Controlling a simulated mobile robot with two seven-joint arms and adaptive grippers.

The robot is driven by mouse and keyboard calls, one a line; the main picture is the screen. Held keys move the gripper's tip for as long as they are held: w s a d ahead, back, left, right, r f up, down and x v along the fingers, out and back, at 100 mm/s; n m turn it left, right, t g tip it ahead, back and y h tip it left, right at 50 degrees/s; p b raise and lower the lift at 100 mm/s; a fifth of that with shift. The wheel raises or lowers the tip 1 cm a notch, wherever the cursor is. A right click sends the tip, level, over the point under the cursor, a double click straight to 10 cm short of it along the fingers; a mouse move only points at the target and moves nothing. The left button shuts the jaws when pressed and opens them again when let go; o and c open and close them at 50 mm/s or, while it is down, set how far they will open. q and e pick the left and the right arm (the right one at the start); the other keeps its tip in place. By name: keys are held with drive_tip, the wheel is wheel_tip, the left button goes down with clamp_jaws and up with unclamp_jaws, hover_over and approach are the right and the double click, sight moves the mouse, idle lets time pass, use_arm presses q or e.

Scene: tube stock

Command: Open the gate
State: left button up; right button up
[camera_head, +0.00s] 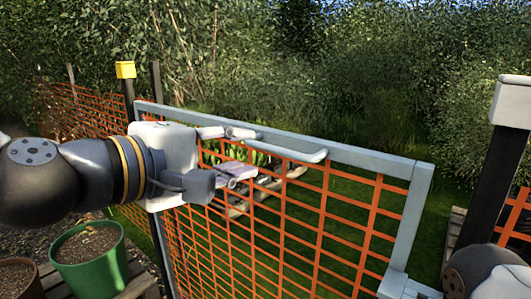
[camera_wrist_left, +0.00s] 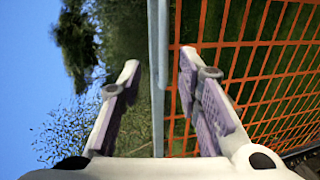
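The gate (camera_head: 375,158) has a grey metal frame filled with orange mesh and runs from a dark post at left toward a post at right. A pale handle bar (camera_head: 305,155) lies along its top rail. My left gripper (camera_head: 243,152) is open at the left part of the top rail. In the left wrist view the grey rail (camera_wrist_left: 158,75) runs between the two spread fingers, apart from both. A gap shows between the gate's right edge and the right post. My right arm shows at the lower right corner; its gripper is out of view.
The dark right post (camera_head: 490,185) has a white cap. The left post (camera_head: 129,90) has a yellow cap. A green pot (camera_head: 90,262) and a brown pot (camera_head: 18,280) stand at lower left. Grass and bushes lie beyond the gate.

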sight(274, 150)
use_arm(q)
drive_tip(key=x, duration=0.3)
drive_tip(key=b+x, duration=0.1)
drive_tip(key=x, duration=0.5)
drive_tip(key=shift+w+d+f, duration=0.1)
drive_tip(key=shift+f, duration=0.3)
drive_tip(key=shift+w+d, duration=0.15)
drive_tip(key=shift+w, duration=0.1)
use_arm(e)
drive_tip(key=shift+s+f+g, duration=0.4)
drive_tip(key=shift+s+f, duration=0.55)
drive_tip(key=shift+f, duration=0.1)
use_arm(q)
drive_tip(key=shift+c, duration=0.2)
clamp_jaws()
